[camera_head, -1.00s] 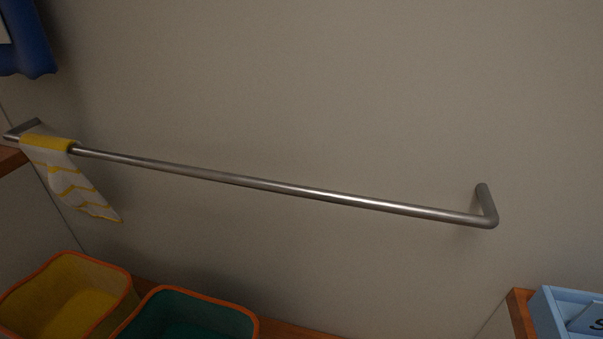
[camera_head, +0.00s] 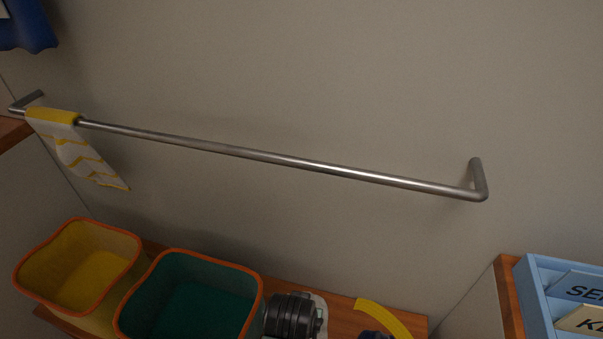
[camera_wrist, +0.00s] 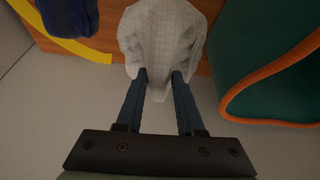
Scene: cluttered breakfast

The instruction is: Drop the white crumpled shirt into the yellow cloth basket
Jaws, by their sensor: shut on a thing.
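The white crumpled shirt (camera_wrist: 165,38) is between the fingers of my gripper (camera_wrist: 160,76) in the wrist view. My gripper is shut on it, and the shirt lies against or just above the wooden shelf; I cannot tell which. In the head view a small part of the shirt (camera_head: 321,306) shows beside my dark gripper, which hides the rest. The yellow cloth basket (camera_head: 80,262) with an orange rim stands at the lower left, open at the top and apart from my gripper.
A teal basket (camera_head: 188,290) with an orange rim stands between the yellow basket and my gripper. A yellow curved strip (camera_head: 385,318) and a dark blue item (camera_head: 375,335) lie to the right. A metal rail (camera_head: 270,156) with a striped towel (camera_head: 82,155) runs above the shelf.

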